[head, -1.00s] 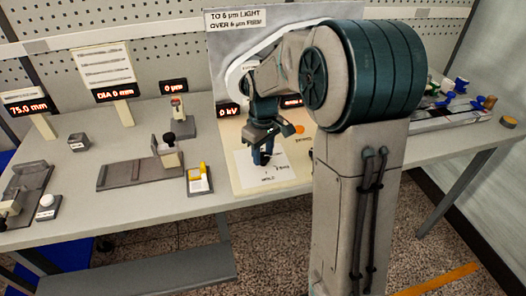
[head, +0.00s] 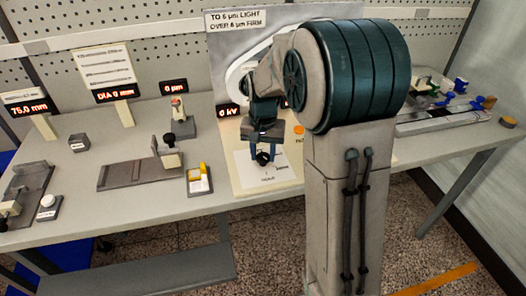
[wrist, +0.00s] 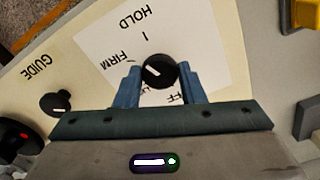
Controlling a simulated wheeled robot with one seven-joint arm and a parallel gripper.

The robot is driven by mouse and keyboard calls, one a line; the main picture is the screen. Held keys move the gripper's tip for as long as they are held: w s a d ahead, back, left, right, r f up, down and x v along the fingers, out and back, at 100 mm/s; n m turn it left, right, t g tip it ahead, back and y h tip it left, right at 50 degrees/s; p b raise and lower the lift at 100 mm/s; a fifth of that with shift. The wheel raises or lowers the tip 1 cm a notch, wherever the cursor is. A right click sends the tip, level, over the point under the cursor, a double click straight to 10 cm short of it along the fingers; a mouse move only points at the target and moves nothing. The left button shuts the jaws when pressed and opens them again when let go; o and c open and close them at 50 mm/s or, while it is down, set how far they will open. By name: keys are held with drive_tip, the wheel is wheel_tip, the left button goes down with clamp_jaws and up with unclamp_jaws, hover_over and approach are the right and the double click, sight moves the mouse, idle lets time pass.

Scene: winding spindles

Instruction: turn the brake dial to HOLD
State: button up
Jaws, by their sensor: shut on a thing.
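The brake dial (wrist: 158,72) is a round black knob with a white pointer mark. It stands on a white card (wrist: 190,35) that reads HOLD and FIRM, upside down in the wrist view, with a partly hidden label below. The pointer mark slants up and left, roughly toward FIRM and not toward HOLD. My gripper (wrist: 160,75) is shut on the dial, one blue finger on each side. In the head view my gripper (head: 263,152) reaches down over the dial (head: 262,159).
A smaller black knob (wrist: 57,103) stands by the GUIDE label. A red-topped black part (wrist: 20,140) is at the left edge of the wrist view. A yellow-and-white block (head: 199,180) and a grey fixture (head: 140,172) stand left of the panel.

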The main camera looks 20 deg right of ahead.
sight(263, 156)
drive_tip(key=shift+m, duration=2.3)
drive_tip(key=o, duration=1)
wheel_tip(263, 156, up, 14)
drive_tip(key=shift+f+p, duration=0.1)
drive_tip(key=shift+p, duration=0.5)
drive_tip(key=shift+s, duration=0.1)
